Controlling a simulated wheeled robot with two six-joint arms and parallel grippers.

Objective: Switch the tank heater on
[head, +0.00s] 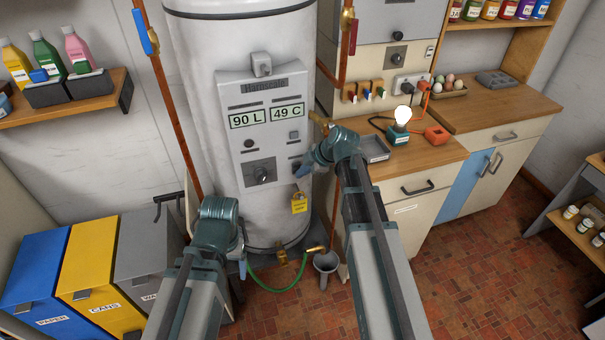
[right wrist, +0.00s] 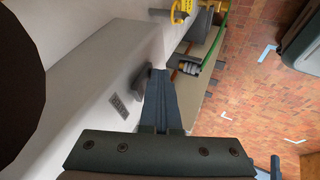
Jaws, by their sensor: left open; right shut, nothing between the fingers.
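The white tank heater (head: 195,60) stands upright at the centre of the head view. Its grey control panel (head: 232,90) has displays reading 90 L and 49 C, and a dark knob (head: 262,174) low on the left. My right gripper (head: 302,170) is shut and empty at the panel's lower right edge. In the right wrist view its shut fingers (right wrist: 160,80) are close beside a small dark switch (right wrist: 139,84) on the panel; I cannot tell whether they touch. My left gripper (head: 241,264) hangs low in front of the tank, left of centre, away from the panel.
A yellow padlock (head: 299,204) hangs below the panel. A green hose (head: 280,289) and a grey funnel (head: 326,263) are near the tank's foot. Bins (head: 95,262) stand at the left. A wooden counter (head: 425,155) with a lit bulb (head: 402,114) stands at the right.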

